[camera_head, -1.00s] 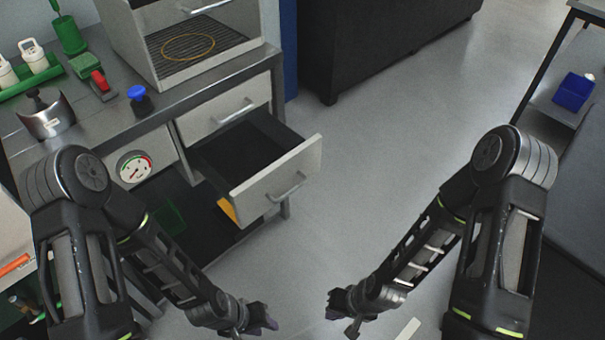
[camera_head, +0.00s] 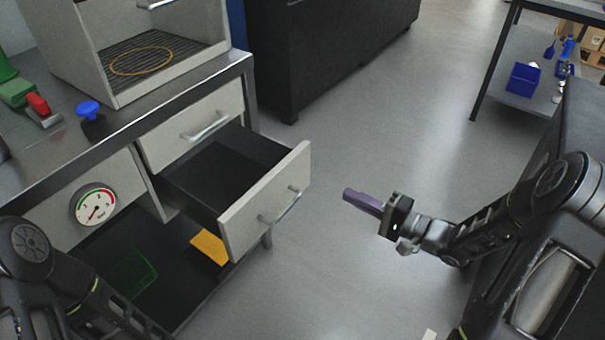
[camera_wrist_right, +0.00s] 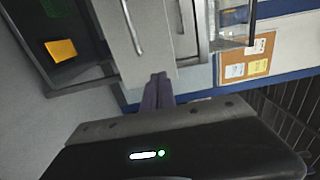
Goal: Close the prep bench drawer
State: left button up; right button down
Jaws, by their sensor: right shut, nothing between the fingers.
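The prep bench drawer (camera_head: 265,203) is pulled well out, its white front standing away from the bench and its dark inside empty. A metal bar handle (camera_head: 281,206) is on its front. In the right wrist view the drawer front (camera_wrist_right: 128,50) is ahead of the fingers. My right gripper (camera_head: 347,194) is shut and empty, to the right of the drawer front and apart from it; its purple fingers also show in the wrist view (camera_wrist_right: 157,88). My left arm shows at the lower left, but its gripper is out of view.
A closed drawer (camera_head: 190,122) is above the open one. Below is an open shelf with a yellow item (camera_head: 209,246) and a green bin (camera_head: 131,273). A dark cabinet (camera_head: 335,50) stands behind. The floor right of the drawer is clear.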

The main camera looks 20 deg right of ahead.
aim_at(294, 169)
jog(key=shift+w+a, duration=0.1)
